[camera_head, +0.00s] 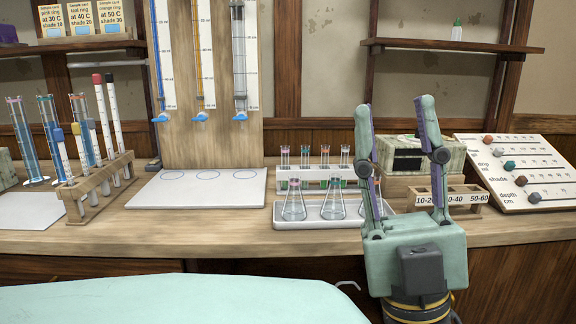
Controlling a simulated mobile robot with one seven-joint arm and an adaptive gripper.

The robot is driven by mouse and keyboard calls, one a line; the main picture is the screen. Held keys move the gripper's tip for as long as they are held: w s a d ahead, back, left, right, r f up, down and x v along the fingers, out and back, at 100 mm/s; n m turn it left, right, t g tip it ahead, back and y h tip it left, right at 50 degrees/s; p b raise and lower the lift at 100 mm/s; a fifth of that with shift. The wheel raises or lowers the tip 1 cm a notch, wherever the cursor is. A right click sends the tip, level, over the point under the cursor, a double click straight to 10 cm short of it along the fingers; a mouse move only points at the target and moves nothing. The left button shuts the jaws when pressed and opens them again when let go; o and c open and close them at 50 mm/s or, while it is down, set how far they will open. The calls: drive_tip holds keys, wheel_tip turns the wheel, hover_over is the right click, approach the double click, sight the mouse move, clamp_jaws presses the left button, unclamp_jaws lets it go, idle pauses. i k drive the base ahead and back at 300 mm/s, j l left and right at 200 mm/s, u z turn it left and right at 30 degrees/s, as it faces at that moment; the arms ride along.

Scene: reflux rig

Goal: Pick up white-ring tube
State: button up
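Several small glass tubes (325,157) stand upright in a white rack (283,184) at the back middle of the bench.
Conical flasks (333,205) stand in a white tray (310,224) before the tubes. A wooden rack (100,185) with capped rods and tall cylinders (27,145) are at left. A labelled holder (480,198) and slider board (530,165) are at right. The white base plate (200,194) is bare.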

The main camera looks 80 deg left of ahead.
sight(344, 149)
drive_tip(key=u, duration=2)
